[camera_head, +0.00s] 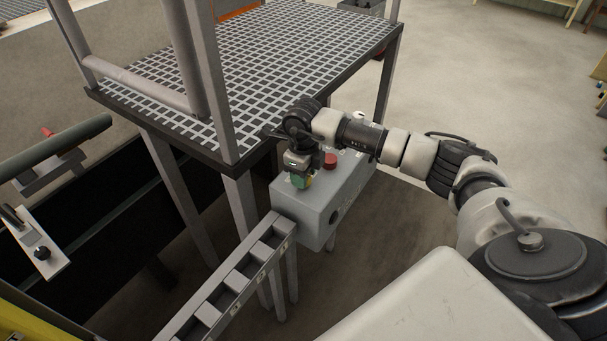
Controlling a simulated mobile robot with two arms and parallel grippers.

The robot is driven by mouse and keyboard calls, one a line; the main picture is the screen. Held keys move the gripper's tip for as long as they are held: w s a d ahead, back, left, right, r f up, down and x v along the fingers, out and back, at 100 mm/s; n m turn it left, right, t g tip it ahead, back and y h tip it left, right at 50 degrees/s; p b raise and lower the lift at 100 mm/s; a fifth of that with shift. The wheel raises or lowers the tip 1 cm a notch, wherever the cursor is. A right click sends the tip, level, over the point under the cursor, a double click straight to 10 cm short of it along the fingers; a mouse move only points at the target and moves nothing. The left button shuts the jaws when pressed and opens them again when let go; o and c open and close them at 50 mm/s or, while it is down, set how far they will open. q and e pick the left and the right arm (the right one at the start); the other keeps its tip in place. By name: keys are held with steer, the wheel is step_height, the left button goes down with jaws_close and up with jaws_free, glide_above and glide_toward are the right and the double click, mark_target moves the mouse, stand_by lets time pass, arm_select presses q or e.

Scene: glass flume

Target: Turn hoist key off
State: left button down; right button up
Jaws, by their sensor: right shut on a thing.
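A grey control box (318,215) stands below the edge of the grated platform, in the middle of the view. A red button (330,159) sits on its top face. My right gripper (300,180) points down at the top left of the box and is shut on a small green and yellow part there. The gripper hides most of that part, so I cannot tell whether it is the hoist key or how it is turned. My left gripper is not in view.
The platform (255,60) with grey posts and a rail stands behind the box. A slotted grey beam (238,270) runs from the box toward the lower left. A panel with a black knob (42,252) is at far left. Open floor (470,80) lies at right.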

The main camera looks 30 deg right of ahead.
steer(key=shift+m, duration=1.6)
steer(key=shift+r, duration=0.1)
steer(key=o, duration=0.9)
step_height(320, 180, up, 11)
steer(key=b, duration=0.1)
steer(key=shift+f, duration=0.2)
